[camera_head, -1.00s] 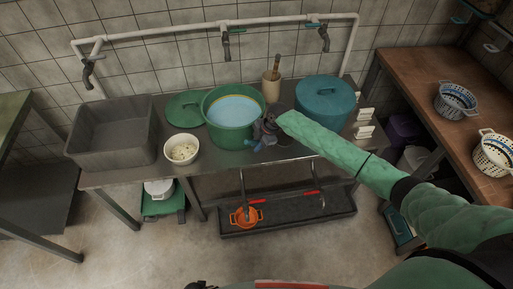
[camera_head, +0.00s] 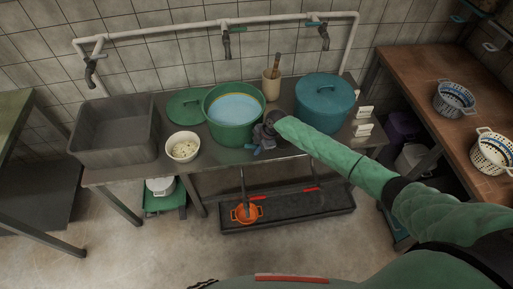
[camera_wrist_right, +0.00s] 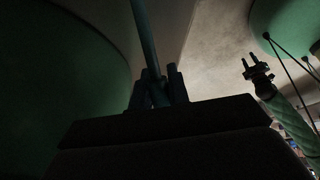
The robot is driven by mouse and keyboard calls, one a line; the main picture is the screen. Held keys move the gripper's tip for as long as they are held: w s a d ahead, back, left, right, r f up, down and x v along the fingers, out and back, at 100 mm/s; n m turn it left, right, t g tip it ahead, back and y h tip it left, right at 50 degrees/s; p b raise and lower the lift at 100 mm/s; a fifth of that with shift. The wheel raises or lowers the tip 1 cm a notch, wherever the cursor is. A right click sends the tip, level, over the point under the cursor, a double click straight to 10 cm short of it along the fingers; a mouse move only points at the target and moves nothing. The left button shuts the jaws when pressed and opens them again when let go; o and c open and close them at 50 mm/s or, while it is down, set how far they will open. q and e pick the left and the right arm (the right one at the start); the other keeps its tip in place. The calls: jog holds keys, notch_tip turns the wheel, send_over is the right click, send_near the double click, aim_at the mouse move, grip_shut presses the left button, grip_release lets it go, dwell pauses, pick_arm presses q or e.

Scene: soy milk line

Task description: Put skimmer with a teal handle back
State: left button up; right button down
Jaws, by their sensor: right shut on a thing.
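My right gripper (camera_head: 264,138) is over the front edge of the steel table, just right of the green basin (camera_head: 228,136). It also shows from close up in the wrist view (camera_wrist_right: 158,92), where its fingers are shut on a thin dark teal rod, the skimmer's handle (camera_wrist_right: 146,38). The skimmer's head cannot be made out in either view.
A beige cup (camera_head: 270,88) with a wooden-handled tool stands behind my right gripper. A teal lidded pot (camera_head: 325,105) is to its right. A white bowl (camera_head: 183,147) and a grey tub (camera_head: 113,133) stand left. An orange strainer (camera_head: 240,214) sits on the low dark tray (camera_head: 290,216).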

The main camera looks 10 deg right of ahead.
jog(key=c, duration=1.3)
grip_release()
jog(key=shift+c, duration=0.2)
pick_arm(q)
jog(key=shift+w+r, duration=0.1)
pick_arm(e)
jog(key=shift+r, duration=0.1)
